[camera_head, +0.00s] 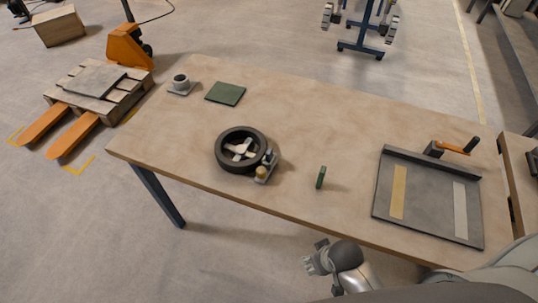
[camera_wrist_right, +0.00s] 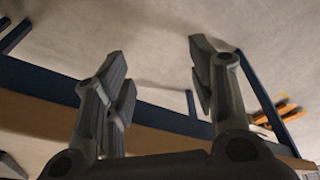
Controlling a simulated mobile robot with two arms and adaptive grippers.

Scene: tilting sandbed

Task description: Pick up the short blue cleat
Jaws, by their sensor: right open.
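I cannot make out a short blue cleat in either view. A small upright dark green piece (camera_head: 320,177) stands near the front middle of the wooden table (camera_head: 300,115). A grey tray (camera_head: 428,200) at the right holds a tan strip (camera_head: 398,192) and a pale grey strip (camera_head: 460,210), lying apart. My right gripper (camera_head: 312,257) is open and empty, off the table's front edge, below the green piece in the head view. Its spread fingers also show in the right wrist view (camera_wrist_right: 158,70). My left gripper is not in view.
A black ring (camera_head: 221,157) with a white spoked part inside stands left of the table's middle, beside a small brass-topped fitting (camera_head: 262,173). A green mat (camera_head: 225,94) and a grey cup-like part (camera_head: 180,83) lie at the back left. An orange-handled crank (camera_head: 453,148) is behind the tray.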

